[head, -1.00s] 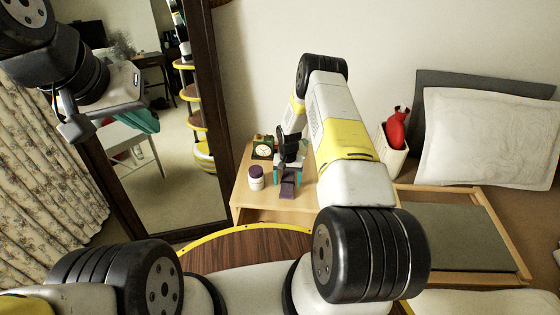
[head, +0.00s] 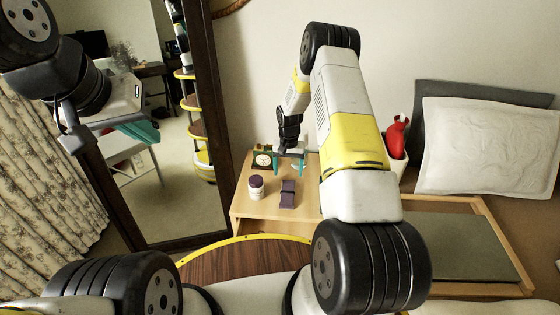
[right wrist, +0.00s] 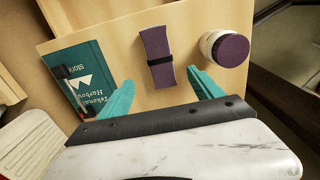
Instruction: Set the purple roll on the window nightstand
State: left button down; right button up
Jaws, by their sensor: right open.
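The purple roll (head: 288,193), with a dark band around it, rests on the light wooden nightstand (head: 240,208) beside the mirror. In the right wrist view the roll (right wrist: 155,45) lies on the wood beyond my fingers, with nothing touching it.
A white jar with a purple lid (head: 256,188) stands left of the roll. A clock (head: 263,160) stands behind it. A dark green book (right wrist: 88,75) lies on the nightstand. A bin with a red hot-water bottle (head: 397,138) and a bed with a pillow (head: 488,145) are to the right.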

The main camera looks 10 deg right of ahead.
jog(key=s+a+r+n+t, duration=0.1)
jog(key=s+r, duration=0.3)
jog(key=r, duration=1.1)
jog(key=s+r+t, duration=0.2)
jog(key=s+r, duration=0.2)
jog(key=r, duration=1.1)
jog(key=s+a+r+n+t+y, duration=0.1)
jog(key=s+r, duration=0.5)
jog(key=s, duration=0.6)
jog(key=s+a+r+n+t+y, duration=0.1)
jog(key=s+a+r+t, duration=0.1)
jog(key=s+r, duration=0.5)
jog(key=s, duration=0.6)
jog(key=shift+r+n, duration=0.2)
jog(key=shift+n, duration=0.2)
jog(key=shift+s, duration=0.15)
